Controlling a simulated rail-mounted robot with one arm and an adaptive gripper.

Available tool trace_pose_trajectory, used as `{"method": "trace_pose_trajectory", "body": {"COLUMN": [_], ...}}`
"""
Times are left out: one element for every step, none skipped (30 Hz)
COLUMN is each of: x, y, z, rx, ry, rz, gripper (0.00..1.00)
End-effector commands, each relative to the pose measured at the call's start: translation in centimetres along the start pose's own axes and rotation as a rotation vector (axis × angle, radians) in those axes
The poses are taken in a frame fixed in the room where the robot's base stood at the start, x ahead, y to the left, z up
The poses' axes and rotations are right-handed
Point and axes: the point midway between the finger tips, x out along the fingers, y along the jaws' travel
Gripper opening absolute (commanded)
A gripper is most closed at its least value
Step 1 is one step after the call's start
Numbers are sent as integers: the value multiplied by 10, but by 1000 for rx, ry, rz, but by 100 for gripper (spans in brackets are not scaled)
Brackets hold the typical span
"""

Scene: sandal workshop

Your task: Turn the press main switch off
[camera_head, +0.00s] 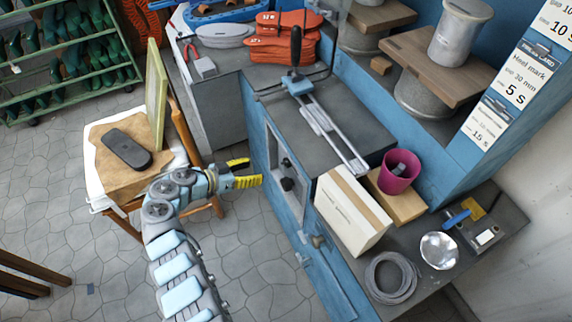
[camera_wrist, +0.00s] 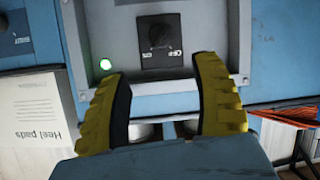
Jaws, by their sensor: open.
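The press (camera_head: 330,110) is a blue cabinet with a grey top. A recessed grey control panel (camera_head: 279,158) is on its side. I cannot tell surely which marking the knob points to. A small lit lamp (camera_wrist: 105,64) is left of it. My gripper (camera_head: 256,172) has yellow fingers and is open and empty, left of the panel with a gap. In the wrist view, the fingers (camera_wrist: 162,72) point toward the switch, which shows between and beyond them.
A cream box (camera_head: 350,208) and a magenta cup (camera_head: 398,172) stand on the right. A small knob (camera_head: 318,241) protrudes from the blue front lower down. Open floor lies below the gripper.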

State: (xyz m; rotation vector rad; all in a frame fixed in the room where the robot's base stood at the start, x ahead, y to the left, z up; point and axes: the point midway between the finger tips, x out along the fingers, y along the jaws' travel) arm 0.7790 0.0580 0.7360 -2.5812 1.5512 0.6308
Motion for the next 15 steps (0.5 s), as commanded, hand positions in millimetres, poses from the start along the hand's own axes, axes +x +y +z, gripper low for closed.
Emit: {"method": "trace_pose_trajectory", "body": {"x": [10,16,23,28,34,40,45,51,57,62,68,74,79,83,87], "y": [0,0,0,0,0,0,-1,-1,-1,-1,0,0,0,0,-1], "z": [2,2,2,2,2,2,2,1,1,1,2,2,3,3,3], "rx": [-2,-3,-4,-4,-4,-3,-1,0,0,-1,-2,-3,-3,-3,-3], "ry": [0,0,-1,-1,-1,-1,-1,-2,-1,-1,-1,-2,-2,-2,-1], "rz": [1,1,2,3,3,2,0,-1,-1,1,2,3,2,0,-2], "gripper": [65,65,65,65,65,65,65,65,65,65,65,65,65,65,65]}}
